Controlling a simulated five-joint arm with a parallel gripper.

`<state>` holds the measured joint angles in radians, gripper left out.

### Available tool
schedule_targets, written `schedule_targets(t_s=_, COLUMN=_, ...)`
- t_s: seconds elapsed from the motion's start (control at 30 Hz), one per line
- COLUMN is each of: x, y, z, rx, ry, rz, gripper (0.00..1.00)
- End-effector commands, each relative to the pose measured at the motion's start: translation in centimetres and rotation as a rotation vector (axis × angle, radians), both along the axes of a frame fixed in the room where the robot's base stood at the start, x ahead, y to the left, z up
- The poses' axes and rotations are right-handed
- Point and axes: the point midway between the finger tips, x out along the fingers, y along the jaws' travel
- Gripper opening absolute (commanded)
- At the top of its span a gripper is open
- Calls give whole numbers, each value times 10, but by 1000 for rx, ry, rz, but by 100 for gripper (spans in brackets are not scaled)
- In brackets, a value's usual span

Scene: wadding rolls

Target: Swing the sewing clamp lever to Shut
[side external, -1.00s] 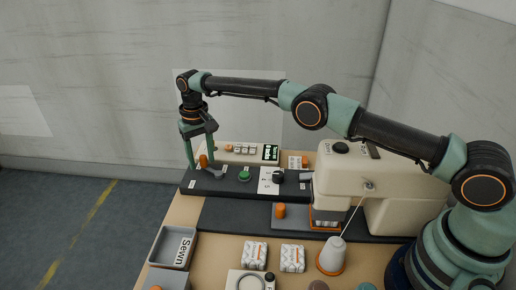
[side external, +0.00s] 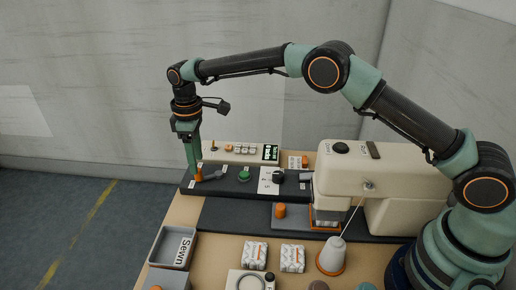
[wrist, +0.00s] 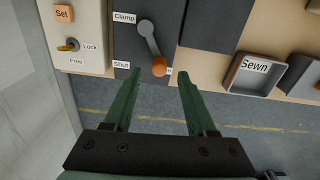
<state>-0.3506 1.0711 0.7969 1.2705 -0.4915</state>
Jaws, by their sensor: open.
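The clamp lever is a grey arm (wrist: 149,38) with an orange knob (wrist: 159,66) on a dark panel marked "Clamp". In the wrist view its knob end points down and slightly right, away from the "Shut" label (wrist: 121,64) at left; another label beside the knob is mostly hidden. The knob also shows in the side view (side external: 199,174). My gripper (wrist: 159,74) is open, its two green fingertips on either side of the knob in the wrist view. In the side view my gripper (side external: 195,176) is down at the knob; contact cannot be told.
A cream panel with an orange "Set" button (wrist: 63,13) and a Lock/Free switch (wrist: 68,45) lies beside the lever. A grey "Sewn" tray (side external: 173,248) stands nearer the front. The sewing machine (side external: 345,182) and thread cone (side external: 332,257) stand to the right.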

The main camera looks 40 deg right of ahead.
Motion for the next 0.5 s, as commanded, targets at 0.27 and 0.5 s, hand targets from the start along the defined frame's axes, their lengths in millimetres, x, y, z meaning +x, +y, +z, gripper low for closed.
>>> schedule_targets(t_s=0.27, x=1, y=0, z=50, rx=2, ry=-4, rz=-2, gripper=57)
schedule_targets(t_s=0.5, x=0, y=0, z=84, rx=1, ry=-2, rz=-3, gripper=57)
